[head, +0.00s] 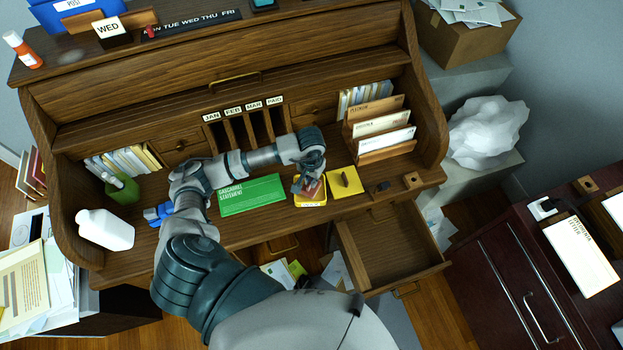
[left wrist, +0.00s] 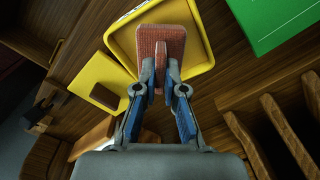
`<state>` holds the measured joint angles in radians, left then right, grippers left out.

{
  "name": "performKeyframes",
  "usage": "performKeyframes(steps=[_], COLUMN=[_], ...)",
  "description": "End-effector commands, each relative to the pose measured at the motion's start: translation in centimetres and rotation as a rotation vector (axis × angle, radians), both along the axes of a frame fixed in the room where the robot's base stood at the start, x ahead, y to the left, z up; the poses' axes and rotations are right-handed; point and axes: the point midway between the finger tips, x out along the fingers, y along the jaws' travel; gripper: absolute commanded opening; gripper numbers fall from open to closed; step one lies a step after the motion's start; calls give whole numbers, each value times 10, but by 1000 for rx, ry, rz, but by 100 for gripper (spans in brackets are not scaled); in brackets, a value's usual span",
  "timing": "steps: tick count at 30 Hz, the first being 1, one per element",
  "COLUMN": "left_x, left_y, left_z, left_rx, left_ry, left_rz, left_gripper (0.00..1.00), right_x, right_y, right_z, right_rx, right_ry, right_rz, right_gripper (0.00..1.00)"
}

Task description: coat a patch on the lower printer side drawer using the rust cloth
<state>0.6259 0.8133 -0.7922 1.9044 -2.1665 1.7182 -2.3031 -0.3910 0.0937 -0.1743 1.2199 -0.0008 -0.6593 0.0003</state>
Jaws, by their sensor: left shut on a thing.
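The rust cloth (left wrist: 160,48), a red-brown pad with a raised grip, is held between the fingertips of my left gripper (left wrist: 161,88). In the head view my left gripper (head: 309,178) reaches over the desk, and the cloth (head: 312,189) shows just below its fingers. The cloth is over a shallow yellow tray (head: 311,204); I cannot tell whether it touches the tray's bottom. The tray's rim shows in the left wrist view (left wrist: 124,42). I cannot tell which drawer is the lower printer side drawer. My right gripper is not in view.
A yellow pad (head: 349,188) with a brown piece on it lies right of the tray, a green booklet (head: 238,203) left. An open desk drawer (head: 380,250) juts out in front. A dark red cabinet (head: 505,262) with silver handles stands at right. A white bottle (head: 105,230) is at left.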

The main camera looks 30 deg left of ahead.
Motion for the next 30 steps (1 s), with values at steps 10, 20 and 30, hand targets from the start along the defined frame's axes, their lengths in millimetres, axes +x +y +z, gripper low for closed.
performKeyframes(steps=[10, 20, 30], left_x=[0, 0, 0], left_y=[0, -1, 0], left_z=[-1, -5, -9], left_rx=[0, 1, 0], left_ry=[0, 0, 0], left_rz=[0, 0, 0], left_gripper=[0, 0, 0], right_x=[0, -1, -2], right_y=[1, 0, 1], right_z=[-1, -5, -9], right_rx=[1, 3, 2], right_ry=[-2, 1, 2], right_rz=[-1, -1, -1], right_gripper=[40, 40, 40])
